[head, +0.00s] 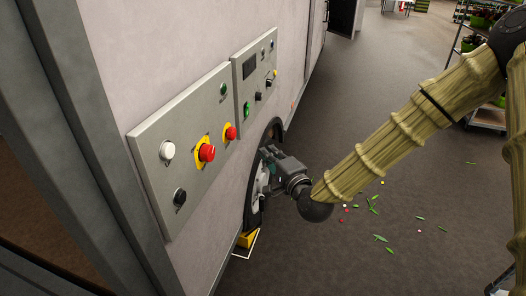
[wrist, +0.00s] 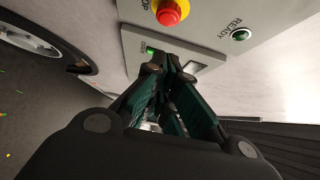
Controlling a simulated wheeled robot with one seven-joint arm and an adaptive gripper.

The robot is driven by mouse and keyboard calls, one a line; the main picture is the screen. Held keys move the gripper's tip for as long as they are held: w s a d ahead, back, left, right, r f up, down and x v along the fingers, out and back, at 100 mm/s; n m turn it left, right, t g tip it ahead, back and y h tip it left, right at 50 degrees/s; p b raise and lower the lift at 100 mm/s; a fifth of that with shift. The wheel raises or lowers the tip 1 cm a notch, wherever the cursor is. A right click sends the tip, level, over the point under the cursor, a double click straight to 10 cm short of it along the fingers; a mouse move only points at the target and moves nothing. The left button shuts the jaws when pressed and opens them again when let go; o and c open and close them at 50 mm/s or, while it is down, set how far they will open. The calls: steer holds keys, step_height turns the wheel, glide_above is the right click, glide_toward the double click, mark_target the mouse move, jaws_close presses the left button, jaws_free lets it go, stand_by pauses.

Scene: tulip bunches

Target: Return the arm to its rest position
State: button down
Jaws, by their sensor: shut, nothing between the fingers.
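My arm, in a tan ribbed cover, reaches in from the right of the head view towards the white side wall with control panels. My gripper (head: 268,152) is at its end, close to the wall, below and right of the panels. In the wrist view my gripper (wrist: 160,68) is shut with its fingertips together and nothing between them. The fingertips point at the lower part of a panel with a lit green button (wrist: 150,50). Whether they touch the panel I cannot tell.
A wheel (head: 258,190) and yellow chock (head: 245,239) are below. Leaves (head: 380,238) litter the open floor. A plant rack (head: 460,50) stands at the back right.

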steer(key=shift+s+d, duration=0.25)
steer(key=shift+s, duration=0.1)
steer(key=s+d+f+n+g+h, duration=0.1)
steer(key=s+d+f+n+g, duration=0.15)
steer(key=s+f, duration=0.55)
steer(key=s+d+f+n+g+h, duration=0.2)
steer(key=s+f+g, duration=0.15)
steer(key=f, duration=0.85)
steer(key=s+d+f+n+g+h, duration=0.1)
steer(key=s+d+f+n+g, duration=0.1)
steer(key=s+f, duration=0.65)
steer(key=s+d+f+n+g+h, duration=0.1)
steer(key=s+d+f+n+g, duration=0.1)
steer(key=s+d+f, duration=0.2)
steer(key=s+d+f+n+g+h, duration=0.1)
steer(key=s+d+f+g+h, duration=0.1)
steer(key=s, duration=0.9)
steer(key=s+d+f+n+g+h, duration=0.1)
steer(key=s+d+f+n+g, duration=0.1)
steer(key=s+d+f, duration=0.5)
steer(key=shift+s+d+n+g, duration=0.35)
steer(key=shift+s+g, duration=0.2)
steer(key=shift+g, duration=0.35)
steer(key=shift+a, duration=0.1)
